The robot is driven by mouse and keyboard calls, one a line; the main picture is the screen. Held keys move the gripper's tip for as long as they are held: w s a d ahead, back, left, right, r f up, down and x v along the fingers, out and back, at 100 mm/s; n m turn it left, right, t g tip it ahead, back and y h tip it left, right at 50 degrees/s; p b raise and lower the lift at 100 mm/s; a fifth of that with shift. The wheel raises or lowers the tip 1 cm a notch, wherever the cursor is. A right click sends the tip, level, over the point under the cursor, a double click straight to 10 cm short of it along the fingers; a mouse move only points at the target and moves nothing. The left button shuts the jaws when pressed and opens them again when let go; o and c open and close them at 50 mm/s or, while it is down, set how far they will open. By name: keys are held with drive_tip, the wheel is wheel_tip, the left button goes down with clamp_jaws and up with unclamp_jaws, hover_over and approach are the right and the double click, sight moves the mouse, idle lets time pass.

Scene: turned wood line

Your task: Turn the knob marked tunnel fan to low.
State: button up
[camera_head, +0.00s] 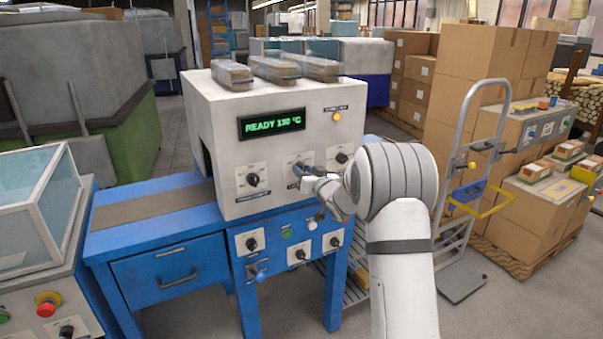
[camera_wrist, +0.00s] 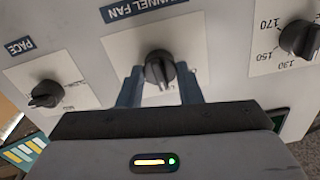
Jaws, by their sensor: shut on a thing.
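The tunnel fan knob (camera_wrist: 159,70) is a black knob on a white plate under a blue label reading "NNEL FAN", upside down in the wrist view. My gripper (camera_wrist: 160,88) has its two blue-grey fingers on either side of this knob and is shut on it. In the head view my gripper (camera_head: 304,172) is at the middle plate (camera_head: 291,161) of the upper row on the white machine, and it hides most of the knob. The fingers and my gripper body cover most of the position words, so I cannot read the knob's setting.
The wrist view shows a knob labelled "PACE" (camera_wrist: 46,94) on the left and a temperature knob (camera_wrist: 299,39) on the right. The machine's green display (camera_head: 272,123) reads "READY 130 °C". More knobs sit on the blue panel (camera_head: 270,240) below. A hand truck (camera_head: 475,190) stands at right.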

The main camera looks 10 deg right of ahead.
drive_tip(key=shift+a+f+m, duration=0.1)
drive_tip(key=shift+f+m, duration=0.3)
drive_tip(key=shift+f, duration=0.05)
drive_tip(key=o, duration=0.7)
drive_tip(key=shift+o, duration=1.4)
drive_tip(key=shift+r, duration=0.25)
drive_tip(key=v, duration=0.7)
drive_tip(key=shift+s+b, duration=0.35)
drive_tip(key=shift+b, duration=0.05)
drive_tip(key=shift+r, duration=0.1)
